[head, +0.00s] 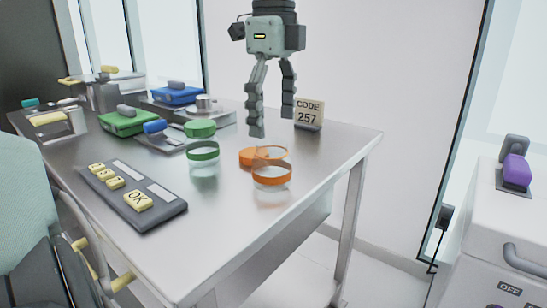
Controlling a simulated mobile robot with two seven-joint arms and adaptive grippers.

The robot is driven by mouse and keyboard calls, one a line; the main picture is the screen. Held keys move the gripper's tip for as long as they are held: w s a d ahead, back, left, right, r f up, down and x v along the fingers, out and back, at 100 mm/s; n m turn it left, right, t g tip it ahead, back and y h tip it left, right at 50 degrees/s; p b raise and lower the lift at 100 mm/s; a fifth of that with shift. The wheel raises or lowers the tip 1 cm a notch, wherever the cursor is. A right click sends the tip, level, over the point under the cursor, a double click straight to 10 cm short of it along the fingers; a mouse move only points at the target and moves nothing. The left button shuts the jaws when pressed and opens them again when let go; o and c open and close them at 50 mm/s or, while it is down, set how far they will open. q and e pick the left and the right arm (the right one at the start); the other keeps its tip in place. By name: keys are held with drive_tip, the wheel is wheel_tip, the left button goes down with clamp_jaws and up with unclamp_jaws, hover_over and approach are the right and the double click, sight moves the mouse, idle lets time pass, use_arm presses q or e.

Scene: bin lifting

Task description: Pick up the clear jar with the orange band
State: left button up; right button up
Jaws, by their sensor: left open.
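The clear jar with the orange band (271,175) stands on the metal table near its right front edge. An orange piece (249,157), which looks like a lid, shows just behind and left of it. My left gripper (272,126) is open and empty, with its fingers pointing down. In the picture its fingertips are above the jar and the orange piece, apart from both. How far behind the jar the gripper is in depth is hard to tell. My right gripper is not in view.
A clear jar with a green band (203,159) stands left of the orange one. A sign reading CODE 257 (309,114) stands behind, right of the gripper. A button panel (132,196) lies front left. Green and blue boxes stand farther back. The table's right end is clear.

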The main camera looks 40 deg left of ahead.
sight(271, 142)
use_arm(q)
drive_tip(key=f, duration=0.7)
drive_tip(key=shift+s+a+f, duration=0.1)
drive_tip(key=shift+a+f, duration=0.1)
drive_tip(key=shift+f, duration=0.1)
drive_tip(key=shift+c, duration=0.5)
drive_tip(key=c, duration=1.3)
drive_tip(key=shift+r, duration=0.15)
